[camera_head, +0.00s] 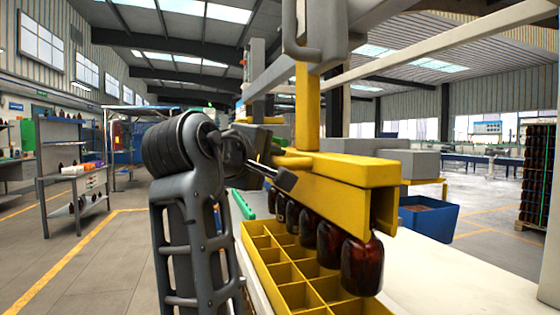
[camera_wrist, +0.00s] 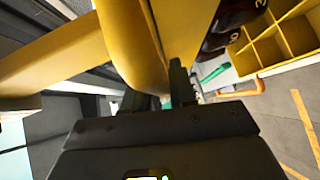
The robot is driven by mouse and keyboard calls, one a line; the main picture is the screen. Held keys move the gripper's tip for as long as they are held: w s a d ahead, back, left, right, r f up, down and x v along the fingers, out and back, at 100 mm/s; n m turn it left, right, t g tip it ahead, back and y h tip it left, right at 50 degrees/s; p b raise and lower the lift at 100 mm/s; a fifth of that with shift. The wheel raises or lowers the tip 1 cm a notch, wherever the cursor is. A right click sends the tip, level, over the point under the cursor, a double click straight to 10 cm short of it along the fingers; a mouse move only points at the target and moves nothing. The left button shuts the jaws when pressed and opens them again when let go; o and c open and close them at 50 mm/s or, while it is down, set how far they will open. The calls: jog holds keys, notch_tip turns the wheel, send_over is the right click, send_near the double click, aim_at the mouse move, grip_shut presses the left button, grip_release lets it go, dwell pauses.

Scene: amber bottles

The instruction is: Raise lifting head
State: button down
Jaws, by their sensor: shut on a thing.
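The yellow lifting head (camera_head: 335,178) is a long beam on a vertical yellow post (camera_head: 307,105). A row of several amber bottles (camera_head: 362,265) hangs upright beneath it. Below and beside them is a yellow crate (camera_head: 247,232) with empty compartments showing on its left; whether the bottle bottoms clear its walls is hard to tell. My gripper (camera_head: 285,178) is at the beam's left side, shut on the lifting head's yellow handle (camera_head: 292,160). In the wrist view, the handle (camera_wrist: 125,45) runs into the jaws, partly hidden by the gripper body. Bottles (camera_wrist: 235,15) show at upper right.
A grey overhead frame (camera_head: 440,40) spans above the head. A white work surface (camera_head: 440,270) lies right of the crate, with a blue bin (camera_head: 430,218) behind. Grey shelving (camera_head: 75,170) stands at far left, with open floor before it.

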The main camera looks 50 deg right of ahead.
notch_tip(320, 180, up, 12)
jog(key=p, duration=0.9)
jog(key=shift+f+p, duration=0.2)
jog(key=shift+p, duration=0.15)
jog(key=shift+a+r, duration=0.1)
jog(key=c, duration=1.1)
grip_release()
jog(key=shift+o, duration=0.4)
jog(key=b+v, duration=0.1)
jog(key=v, duration=0.6)
jog(key=shift+a, duration=0.4)
jog(key=shift+s, duration=0.1)
